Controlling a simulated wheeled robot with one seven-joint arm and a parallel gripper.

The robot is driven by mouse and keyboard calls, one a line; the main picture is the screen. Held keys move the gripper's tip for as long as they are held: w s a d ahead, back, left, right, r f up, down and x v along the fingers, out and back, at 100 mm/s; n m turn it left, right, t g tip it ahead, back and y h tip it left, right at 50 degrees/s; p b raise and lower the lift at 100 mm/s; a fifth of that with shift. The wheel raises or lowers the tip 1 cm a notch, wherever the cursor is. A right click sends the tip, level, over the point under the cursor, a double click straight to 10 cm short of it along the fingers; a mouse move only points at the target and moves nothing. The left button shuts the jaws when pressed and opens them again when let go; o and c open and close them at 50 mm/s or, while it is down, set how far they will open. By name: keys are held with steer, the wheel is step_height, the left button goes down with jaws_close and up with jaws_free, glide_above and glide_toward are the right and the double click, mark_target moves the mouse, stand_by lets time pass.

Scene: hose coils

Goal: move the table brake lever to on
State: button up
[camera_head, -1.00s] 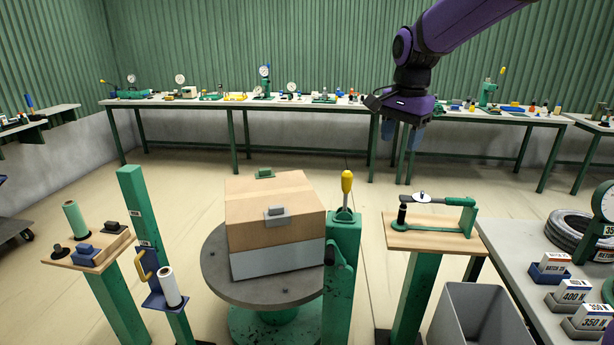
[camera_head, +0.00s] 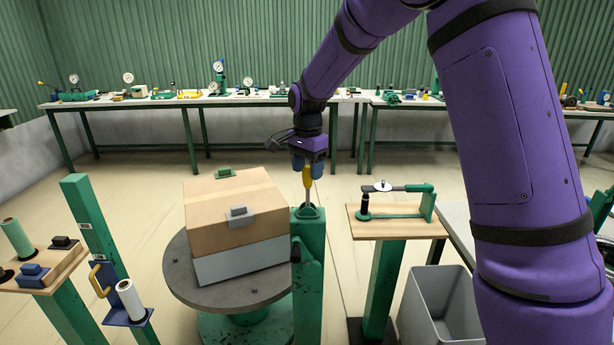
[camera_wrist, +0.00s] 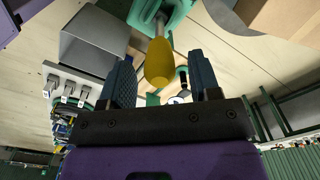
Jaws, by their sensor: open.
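The table brake lever (camera_head: 307,184) has a yellow handle and stands upright on top of a green post (camera_head: 309,268), at the right edge of the round grey turntable (camera_head: 181,277). My gripper (camera_head: 308,170) points down directly above the lever, with its blue fingers at the height of the yellow handle's top. In the wrist view the yellow handle (camera_wrist: 160,62) shows between the two open fingers (camera_wrist: 163,82), with space on both sides. I cannot tell whether the fingers touch it. The lever's base is partly hidden in the wrist view.
A cardboard box (camera_head: 236,208) sits on the turntable close to the left of the post. A wooden stand with a green clamp tool (camera_head: 400,212) is to the right, and a grey bin (camera_head: 440,309) stands beside it. Long workbenches (camera_head: 150,103) line the back wall.

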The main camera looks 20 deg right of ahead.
steer(key=shift+f, duration=1.25)
steer(key=shift+c, duration=0.5)
jaws_close()
steer(key=shift+a, duration=0.1)
steer(key=w+a+f+g+h, duration=0.2)
steer(key=a+f+h, duration=0.1)
steer(key=a+h, duration=0.4)
steer(key=shift+w+a+f+g+h, duration=0.15)
steer(key=shift+f+g+h, duration=0.25)
steer(key=shift+h, duration=0.3)
